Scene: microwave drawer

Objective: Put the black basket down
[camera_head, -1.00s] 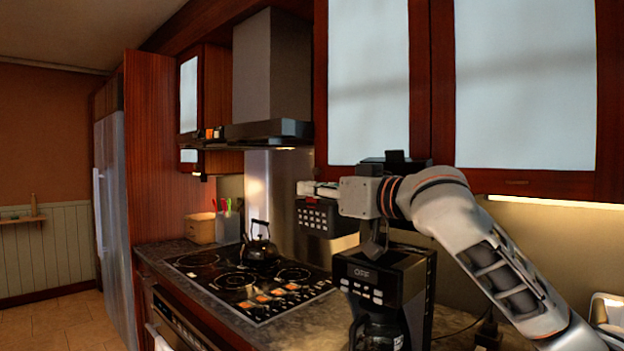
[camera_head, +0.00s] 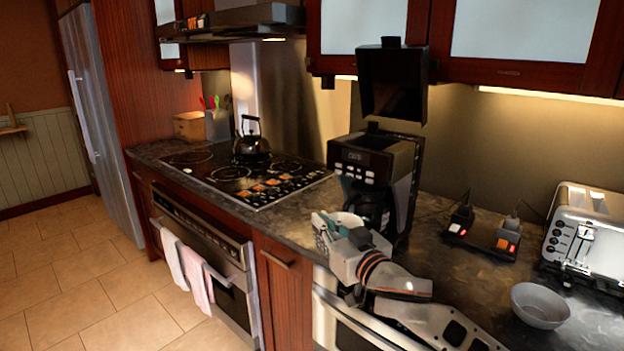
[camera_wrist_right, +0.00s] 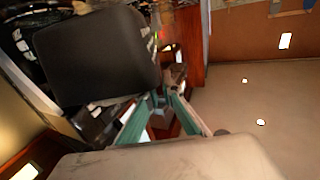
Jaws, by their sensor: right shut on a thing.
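My right gripper (camera_head: 338,225) is low in front of the coffee maker (camera_head: 375,170), over the counter's front edge. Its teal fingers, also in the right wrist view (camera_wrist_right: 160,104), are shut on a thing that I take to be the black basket. The basket is mostly hidden; a pale oval shape shows by the fingers. A large black rounded shape fills the upper left of the right wrist view; I cannot tell whether it is the basket or the coffee maker. The coffee maker's lid (camera_head: 393,85) stands raised. My left gripper is not in view.
The stove (camera_head: 240,175) with a kettle (camera_head: 251,145) is at the left. Counter between coffee maker and bowl is mostly bare.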

